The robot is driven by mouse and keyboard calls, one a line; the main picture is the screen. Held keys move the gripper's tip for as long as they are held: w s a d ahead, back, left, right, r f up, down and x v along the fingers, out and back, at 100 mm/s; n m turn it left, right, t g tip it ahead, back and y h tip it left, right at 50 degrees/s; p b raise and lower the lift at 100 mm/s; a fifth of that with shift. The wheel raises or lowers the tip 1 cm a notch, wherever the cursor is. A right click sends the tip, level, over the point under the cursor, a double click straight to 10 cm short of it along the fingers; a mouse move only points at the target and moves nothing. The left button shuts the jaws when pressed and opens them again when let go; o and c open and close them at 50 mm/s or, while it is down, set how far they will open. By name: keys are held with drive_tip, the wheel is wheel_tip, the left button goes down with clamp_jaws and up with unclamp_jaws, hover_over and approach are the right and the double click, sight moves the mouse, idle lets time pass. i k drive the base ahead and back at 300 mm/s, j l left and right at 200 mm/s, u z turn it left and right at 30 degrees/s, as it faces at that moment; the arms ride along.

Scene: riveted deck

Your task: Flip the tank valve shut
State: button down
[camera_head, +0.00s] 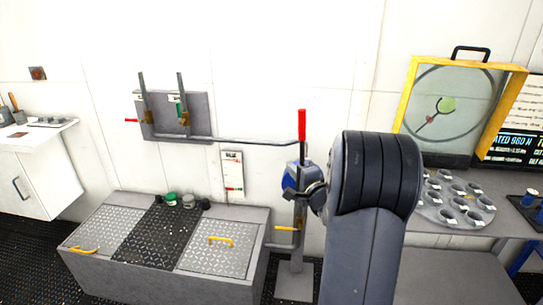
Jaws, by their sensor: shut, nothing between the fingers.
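A red lever (302,125) stands upright on top of a grey post, where a thin pipe (250,140) from the wall panel meets it. Lower on the post is a yellow lever (286,229), lying about level, near a pipe from the grey tank-like box (165,285). No label shows which lever is the tank valve. My dark arm fills the middle right. What looks like my gripper (305,193) shows at the arm's left edge, in front of the post, beside a blue round part (290,181). It is below the red lever and above the yellow one, shut and partly hidden.
A wall panel (196,125) with two upright rods and a small red handle (131,120) is at upper left. The box has yellow-handled lids and small jars (171,198). At right are a yellow-framed case (404,95) and a round holder tray (484,204). A white cabinet (40,170) stands left.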

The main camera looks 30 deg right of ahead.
sight(179, 113)
drive_tip(key=i+j, duration=0.3)
drive_tip(key=i, duration=0.25)
drive_tip(key=i+j, duration=0.3)
drive_tip(key=i, duration=0.2)
drive_tip(key=i+j, duration=0.35)
drive_tip(key=i, duration=0.2)
